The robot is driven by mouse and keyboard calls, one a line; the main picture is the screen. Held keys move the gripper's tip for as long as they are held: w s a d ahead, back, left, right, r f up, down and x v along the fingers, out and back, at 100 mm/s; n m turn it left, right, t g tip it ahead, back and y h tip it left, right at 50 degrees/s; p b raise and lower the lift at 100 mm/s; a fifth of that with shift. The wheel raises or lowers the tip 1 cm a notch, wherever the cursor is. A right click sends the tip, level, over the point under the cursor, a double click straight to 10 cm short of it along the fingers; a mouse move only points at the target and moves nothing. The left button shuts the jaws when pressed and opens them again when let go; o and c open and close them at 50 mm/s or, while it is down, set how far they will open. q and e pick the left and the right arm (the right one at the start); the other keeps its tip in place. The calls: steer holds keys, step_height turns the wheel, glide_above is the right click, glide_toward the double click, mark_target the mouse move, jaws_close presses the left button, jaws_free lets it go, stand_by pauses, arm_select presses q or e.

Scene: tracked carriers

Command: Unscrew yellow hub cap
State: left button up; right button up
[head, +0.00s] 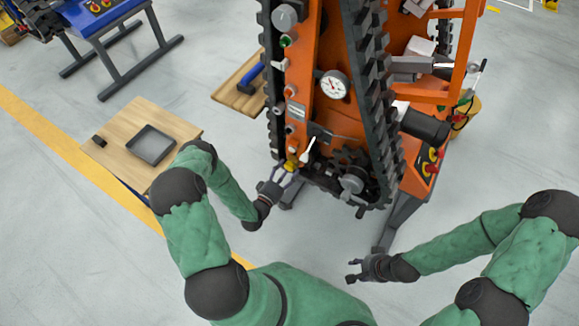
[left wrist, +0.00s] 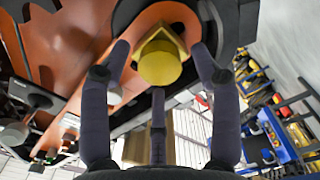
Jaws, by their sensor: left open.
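The yellow hub cap (left wrist: 160,62) sits at the lower part of the orange tracked carrier (head: 305,95). In the left wrist view it has a round front face with a squarish yellow part behind it. In the head view the yellow cap (head: 291,165) is small and partly hidden by my fingers. My left gripper (head: 281,173) is at the cap; its open fingers (left wrist: 165,70) stand around it in the left wrist view, and I cannot tell whether any finger touches it. My right gripper (head: 353,272) hangs apart from the carrier, low in the head view, with nothing visible in it.
A small wooden table (head: 120,125) with a grey tray (head: 151,145) and a small black object (head: 99,142) stands at left. Another wooden surface (head: 232,95) with a blue-handled tool (head: 250,77) is beside the carrier. The floor between the left table and the carrier is clear.

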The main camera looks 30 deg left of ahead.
arm_select(q)
steer(key=m, duration=0.6)
steer(key=shift+m, duration=0.3)
steer(key=shift+c, duration=0.3)
steer(key=c, duration=1.1)
steer(key=n, duration=0.7)
steer(key=shift+n, duration=1.5)
